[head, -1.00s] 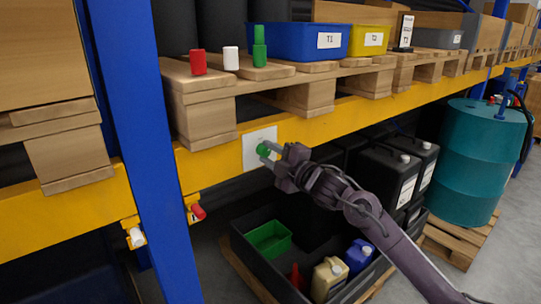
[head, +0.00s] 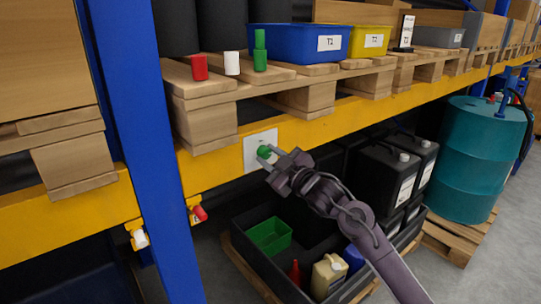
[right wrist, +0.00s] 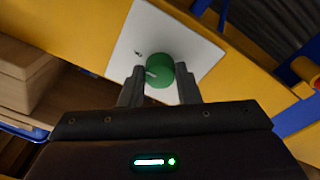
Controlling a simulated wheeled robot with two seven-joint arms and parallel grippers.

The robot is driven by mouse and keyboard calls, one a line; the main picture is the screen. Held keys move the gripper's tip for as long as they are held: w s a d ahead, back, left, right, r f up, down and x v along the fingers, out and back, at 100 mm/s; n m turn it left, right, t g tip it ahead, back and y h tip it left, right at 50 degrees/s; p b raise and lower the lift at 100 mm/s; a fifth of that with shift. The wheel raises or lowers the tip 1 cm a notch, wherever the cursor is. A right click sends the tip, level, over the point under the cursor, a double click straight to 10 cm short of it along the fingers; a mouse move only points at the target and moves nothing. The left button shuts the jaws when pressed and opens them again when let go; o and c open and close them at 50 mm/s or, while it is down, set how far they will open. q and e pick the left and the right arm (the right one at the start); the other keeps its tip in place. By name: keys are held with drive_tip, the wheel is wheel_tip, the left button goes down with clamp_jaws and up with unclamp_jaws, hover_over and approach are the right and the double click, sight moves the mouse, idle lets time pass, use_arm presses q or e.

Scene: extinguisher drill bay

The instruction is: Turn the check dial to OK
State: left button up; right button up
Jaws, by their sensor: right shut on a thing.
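The check dial is a green round knob (head: 263,151) on a white square plate (head: 261,140) fixed to the yellow shelf beam. My right gripper (head: 269,155) is at the dial, its two fingers on either side of the knob and shut on it. In the right wrist view, the green dial (right wrist: 160,70) sits between the fingertips, with a short white line on its face towards the left finger. A small dark mark shows on the plate above left of it, too small to read. My left gripper is out of view.
Above the beam, wooden pallets bear red (head: 198,67), white (head: 232,63) and green (head: 260,60) cylinders and a blue bin (head: 285,42). A blue post (head: 150,150) stands left. Below are a dark tray (head: 257,272), black canisters (head: 390,175) and a teal drum (head: 478,160).

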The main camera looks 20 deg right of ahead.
idle(0.3)
drive_tip(key=o, duration=1)
drive_tip(key=shift+c, duration=0.2)
drive_tip(key=b+v, duration=0.3)
drive_tip(key=v, duration=0.4)
drive_tip(key=shift+s, duration=0.4)
drive_tip(key=shift+d, duration=0.15)
